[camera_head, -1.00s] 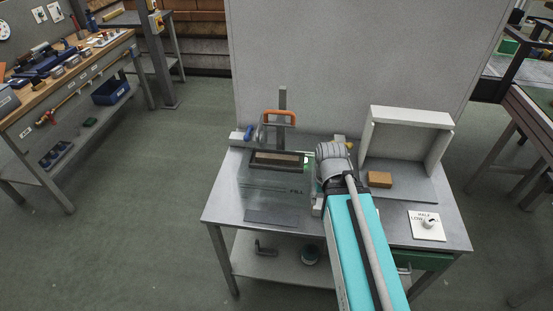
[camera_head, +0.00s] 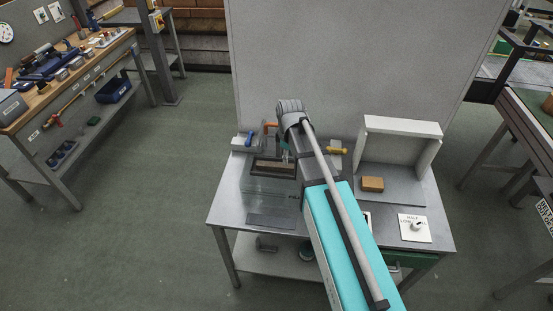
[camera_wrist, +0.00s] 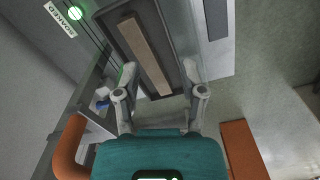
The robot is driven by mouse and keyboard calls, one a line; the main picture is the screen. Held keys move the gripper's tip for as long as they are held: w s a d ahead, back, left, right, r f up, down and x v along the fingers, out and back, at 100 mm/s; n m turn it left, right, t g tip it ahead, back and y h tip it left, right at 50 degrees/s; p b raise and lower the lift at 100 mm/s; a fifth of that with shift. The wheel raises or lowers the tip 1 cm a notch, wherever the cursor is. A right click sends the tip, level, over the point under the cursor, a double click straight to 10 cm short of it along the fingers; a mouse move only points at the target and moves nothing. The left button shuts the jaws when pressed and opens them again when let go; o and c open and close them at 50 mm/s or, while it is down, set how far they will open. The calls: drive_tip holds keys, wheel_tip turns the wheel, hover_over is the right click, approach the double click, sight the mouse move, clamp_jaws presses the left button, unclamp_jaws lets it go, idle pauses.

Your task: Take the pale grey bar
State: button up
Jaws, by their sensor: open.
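The likeliest match for the bar is a long pale grey-brown bar (camera_wrist: 146,55) in a dark frame (camera_wrist: 172,22) in the wrist view. In the head view the bar (camera_head: 272,169) looks browner, in the frame on top of the clear-sided tank (camera_head: 262,186). My gripper (camera_wrist: 159,68) is open and empty, and its fingertips show either side of the bar's near end. Their height above it is hard to judge. In the head view my gripper (camera_head: 285,157) is partly hidden behind my arm, over the tank's back right.
An orange handle (camera_wrist: 70,150) arches near my gripper at the tank's back. A white open box (camera_head: 403,126), an orange-brown brick (camera_head: 372,184) and a white card (camera_head: 414,228) are on the right of the metal table (camera_head: 225,205). A tall grey panel (camera_head: 350,60) stands behind.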

drive_tip(key=w+a+r+n+p, duration=0.2)
drive_tip(key=w+a+r+n, duration=0.1)
drive_tip(key=w, duration=0.1)
drive_tip(key=shift+a+n, duration=0.3)
drive_tip(key=shift+n, duration=0.1)
drive_tip(key=shift+f, duration=0.1)
drive_tip(key=b, duration=0.7)
hover_over(277, 165)
wheel_tip(277, 165, down, 6)
drive_tip(key=shift+f, duration=0.25)
drive_tip(key=shift+w+a+f+b, duration=0.1)
drive_tip(key=shift+f+b, duration=2.4)
drive_tip(key=shift+f, duration=0.1)
clamp_jaws()
